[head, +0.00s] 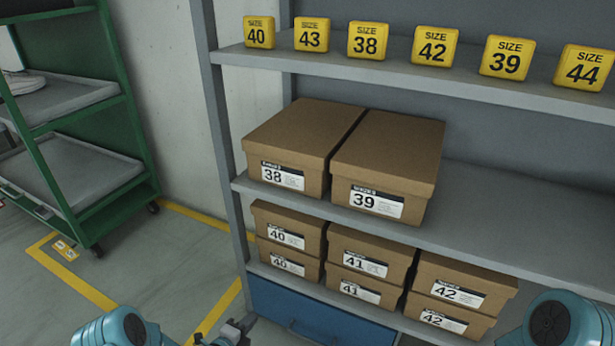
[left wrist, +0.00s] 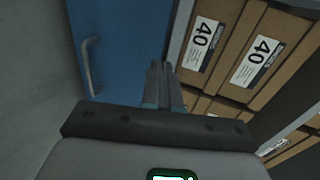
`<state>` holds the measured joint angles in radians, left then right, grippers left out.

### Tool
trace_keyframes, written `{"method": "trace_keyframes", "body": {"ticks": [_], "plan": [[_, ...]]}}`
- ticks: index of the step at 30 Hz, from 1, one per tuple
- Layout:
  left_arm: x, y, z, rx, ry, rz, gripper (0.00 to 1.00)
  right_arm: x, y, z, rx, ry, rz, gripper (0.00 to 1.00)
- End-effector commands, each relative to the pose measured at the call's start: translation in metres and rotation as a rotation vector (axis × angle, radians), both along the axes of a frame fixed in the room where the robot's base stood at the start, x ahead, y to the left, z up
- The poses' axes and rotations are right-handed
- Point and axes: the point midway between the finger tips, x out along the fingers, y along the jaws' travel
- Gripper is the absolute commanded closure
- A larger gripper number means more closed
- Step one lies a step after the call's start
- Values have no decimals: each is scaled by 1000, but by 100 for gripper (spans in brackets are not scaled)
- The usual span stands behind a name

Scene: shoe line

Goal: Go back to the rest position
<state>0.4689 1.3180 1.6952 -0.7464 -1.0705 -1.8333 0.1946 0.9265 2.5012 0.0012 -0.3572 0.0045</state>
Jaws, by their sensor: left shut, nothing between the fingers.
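My left gripper (head: 238,328) shows at the bottom edge of the head view, low in front of the shelf's lower left part. In the left wrist view its fingers (left wrist: 160,75) are together with nothing between them. The blue drawer front (left wrist: 122,40) with its handle lies beyond the fingers there, and boxes marked 40 (left wrist: 205,40) are to their right. My right arm shows at the bottom right corner of the head view, but its gripper is out of the picture.
A grey shelf rack (head: 500,205) holds brown shoe boxes marked 38 (head: 290,150) and 39 (head: 390,165), with several more boxes below. Yellow size blocks (head: 368,40) line the top shelf. A green cart (head: 128,100) stands at the left.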

Motion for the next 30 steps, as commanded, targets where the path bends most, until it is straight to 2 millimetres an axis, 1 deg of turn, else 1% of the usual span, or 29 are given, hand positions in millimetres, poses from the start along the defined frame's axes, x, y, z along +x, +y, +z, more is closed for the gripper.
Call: {"method": "trace_keyframes", "body": {"ticks": [2, 3, 5, 6, 8, 9, 11, 12, 14, 15, 17, 18, 21, 24, 27, 29, 30], "plan": [[11, -7, 19, 12, -34, -21, 100, 0, 0, 0, 0, 0, 0, 60], [15, -15, 33, 15, -50, -39, 100, 0, 0, 0, 0, 0, 0, 60], [11, -33, 54, 4, -33, -58, 100, 0, 0, 0, 0, 0, 0, 60], [2, -42, 59, -25, 34, -48, 100, 0, 0, 0, 0, 0, 0, 60], [-20, -55, 59, -130, 189, 3, 100, 0, 0, 0, 0, 0, 0, 60], [-38, -61, 56, -219, 311, 58, 100, 0, 0, 0, 0, 0, 0, 60], [-66, -68, 50, -351, 492, 157, 100, 0, 0, 0, 0, 0, 0, 60], [-87, -72, 46, -438, 612, 235, 100, 0, 0, 0, 0, 0, 0, 60], [-122, -76, 39, -567, 792, 378, 100, 0, 0, 0, 0, 0, 0, 60], [-145, -78, 35, -650, 903, 484, 100, 0, 0, 0, 0, 0, 0, 60], [-180, -80, 30, -761, 1054, 655, 100, 0, 0, 0, 0, 0, 0, 60], [-201, -80, 27, -827, 1139, 770, 100, 0, 0, 0, 0, 0, 0, 60], [-245, -80, 22, -962, 1300, 1046, 100, 0, 0, 0, 0, 0, 0, 60], [-277, -82, 19, -1068, 1398, 1297, 100, 0, 0, 0, 0, 0, 0, 60], [-290, -82, 18, -1173, 1436, 1512, 100, 0, 0, 0, 0, 0, 0, 60], [-291, -83, 18, -1241, 1434, 1612, 100, 0, 0, 0, 0, 0, 0, 60], [-291, -83, 45, -1233, 1435, 1599, 100, -1, 0, 26, 0, 2, 1, 60]]}}
